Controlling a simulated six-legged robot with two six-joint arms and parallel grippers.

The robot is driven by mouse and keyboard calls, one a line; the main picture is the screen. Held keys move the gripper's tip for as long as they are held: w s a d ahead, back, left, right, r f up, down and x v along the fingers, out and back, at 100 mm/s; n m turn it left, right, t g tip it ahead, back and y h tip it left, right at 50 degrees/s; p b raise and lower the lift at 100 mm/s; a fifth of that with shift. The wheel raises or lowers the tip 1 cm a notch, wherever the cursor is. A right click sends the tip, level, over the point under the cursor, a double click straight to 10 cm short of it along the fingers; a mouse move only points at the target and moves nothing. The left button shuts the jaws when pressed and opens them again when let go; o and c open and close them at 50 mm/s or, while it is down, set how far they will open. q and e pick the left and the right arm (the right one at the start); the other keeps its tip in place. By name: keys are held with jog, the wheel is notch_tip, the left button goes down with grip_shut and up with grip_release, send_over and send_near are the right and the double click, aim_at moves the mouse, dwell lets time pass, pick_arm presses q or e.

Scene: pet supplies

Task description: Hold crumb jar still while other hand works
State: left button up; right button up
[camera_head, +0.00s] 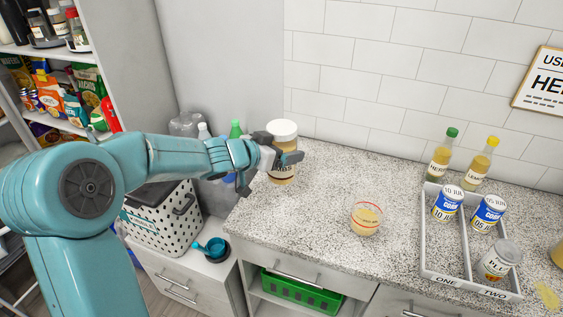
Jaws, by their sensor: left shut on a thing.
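The crumb jar (284,130) has a white lid and pale tan contents; its label is partly hidden by my gripper. It stands upright near the back left edge of the speckled counter (318,207). My left gripper (286,158) reaches in from the left and is shut on the jar's body, below the lid. I cannot tell whether the jar's base touches the counter. My right gripper is not in view.
A glass cup (366,217) with pale contents stands mid-counter. A spotted basket (164,218) is below left. Counter between jar and cup is clear.

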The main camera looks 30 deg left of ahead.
aim_at(281, 127)
pick_arm(q)
notch_tip(281, 127, up, 8)
jog(key=p, duration=0.3)
jog(key=shift+f+p, duration=0.1)
jog(key=shift+p, duration=0.2)
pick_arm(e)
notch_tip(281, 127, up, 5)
pick_arm(q)
jog(key=o, duration=0.6)
jog(key=c, duration=0.8)
